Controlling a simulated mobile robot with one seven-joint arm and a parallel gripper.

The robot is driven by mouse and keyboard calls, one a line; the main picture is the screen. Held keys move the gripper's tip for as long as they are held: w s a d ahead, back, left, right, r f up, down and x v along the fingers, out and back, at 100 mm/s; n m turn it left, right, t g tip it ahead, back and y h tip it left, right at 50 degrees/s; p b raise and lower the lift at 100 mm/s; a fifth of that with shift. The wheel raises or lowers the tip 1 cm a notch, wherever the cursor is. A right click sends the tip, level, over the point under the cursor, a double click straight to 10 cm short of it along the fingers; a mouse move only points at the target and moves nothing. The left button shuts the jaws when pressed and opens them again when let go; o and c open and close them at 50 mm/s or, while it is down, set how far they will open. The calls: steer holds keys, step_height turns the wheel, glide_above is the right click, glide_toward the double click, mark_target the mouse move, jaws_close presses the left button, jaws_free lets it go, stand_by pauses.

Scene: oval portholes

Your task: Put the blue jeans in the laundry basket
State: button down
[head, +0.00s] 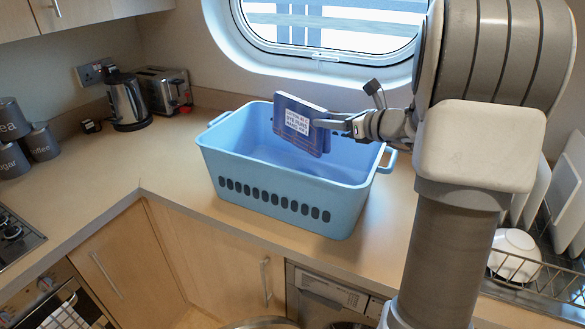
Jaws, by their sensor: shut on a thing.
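The blue jeans (300,108) are a flat, folded, dark blue block with a white printed label on the face. My gripper (330,124) is shut on their right edge and holds them upright, on edge. They hang over the light blue laundry basket (270,202), with their lower part in front of its inner back wall. I cannot tell whether they touch the basket. The basket stands on the counter, open at the top, with a row of dark oval holes along the front. The part of its floor that I see is bare.
A kettle (127,100) and a toaster (165,90) stand at the back left, with grey canisters (41,143) further left. A dish rack (540,275) with a white bowl (513,254) is at the right. The counter (100,170) left of the basket is clear.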

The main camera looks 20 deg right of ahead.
mark_target(291, 135)
steer(key=w+a+f, duration=0.4)
steer(key=a, duration=0.1)
steer(key=w+a+f, duration=0.1)
steer(key=w+a, duration=0.1)
steer(key=shift+w+a+f+b, duration=0.1)
steer(key=shift+a+f+b, duration=0.2)
steer(key=shift+a+f, duration=0.1)
step_height(291, 135, down, 4)
steer(key=shift+r, duration=0.1)
steer(key=shift+f+b, duration=0.4)
steer(key=shift+b, duration=0.15)
steer(key=shift+f+b, duration=0.3)
steer(key=shift+b, duration=0.05)
steer(key=shift+c, duration=1.8)
jaws_free()
steer(key=shift+f, duration=0.1)
